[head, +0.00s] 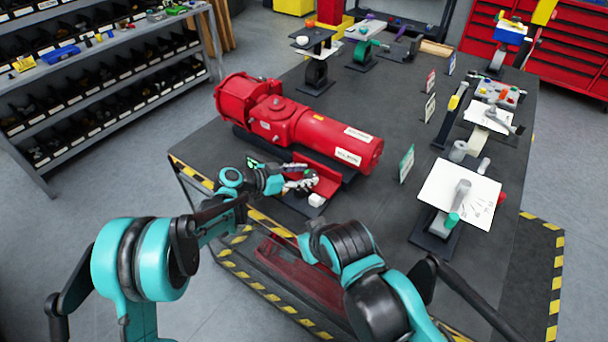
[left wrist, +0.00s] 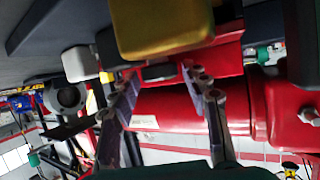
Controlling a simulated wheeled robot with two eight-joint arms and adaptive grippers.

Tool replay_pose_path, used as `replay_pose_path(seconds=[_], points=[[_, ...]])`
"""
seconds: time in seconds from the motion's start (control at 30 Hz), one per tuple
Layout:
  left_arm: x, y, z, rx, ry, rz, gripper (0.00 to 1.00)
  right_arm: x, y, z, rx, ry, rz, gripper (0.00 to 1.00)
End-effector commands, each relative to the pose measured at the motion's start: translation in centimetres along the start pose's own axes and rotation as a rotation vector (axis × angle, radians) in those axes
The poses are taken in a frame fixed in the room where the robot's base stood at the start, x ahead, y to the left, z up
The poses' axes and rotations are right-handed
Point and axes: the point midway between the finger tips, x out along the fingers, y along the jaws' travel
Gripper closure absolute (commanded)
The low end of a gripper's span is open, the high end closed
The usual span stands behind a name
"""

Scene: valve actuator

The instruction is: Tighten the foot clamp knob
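The red valve actuator (head: 300,125) lies on a dark base on the table in the head view. Its red body also fills the middle of the left wrist view (left wrist: 175,112). My left gripper (head: 300,180) is at the near side of the actuator, beside a red bracket (head: 325,172). In the left wrist view its fingers (left wrist: 161,74) are apart. A small dark part (left wrist: 158,72) shows between the fingertips; I cannot tell whether it is the foot clamp knob or whether the fingers touch it. My right arm shows, but its gripper does not.
A gold block (left wrist: 160,28) is close in front of the left wrist camera. White panels (head: 460,190) on stands are at the right. The table middle is mostly clear.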

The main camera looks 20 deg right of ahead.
Motion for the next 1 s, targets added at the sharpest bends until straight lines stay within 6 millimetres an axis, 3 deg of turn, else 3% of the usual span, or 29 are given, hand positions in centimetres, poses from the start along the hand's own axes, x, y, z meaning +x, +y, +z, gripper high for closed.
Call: replay_pose_path(seconds=[0.3, 0.43, 0.8, 1.0], points=[[-0.1, 0.0, 0.0, -0.001, 0.001, -0.001, 0.41, 0.0, 0.0, 0.0, 0.0, 0.0, 0.0, 1.0], [-1.0, -0.1, 0.0, -0.002, 0.001, -0.002, 0.41, 0.0, 0.0, 0.0, 0.0, 0.0, 0.0, 1.0], [-8.6, -0.1, 0.0, -0.002, 0.001, -0.003, 0.41, 0.0, 0.0, 0.0, 0.0, 0.0, 0.0, 1.0], [-11.4, -0.1, 0.0, -0.001, 0.001, -0.002, 0.41, 0.0, 0.0, 0.0, 0.0, 0.0, 0.0, 1.0]])
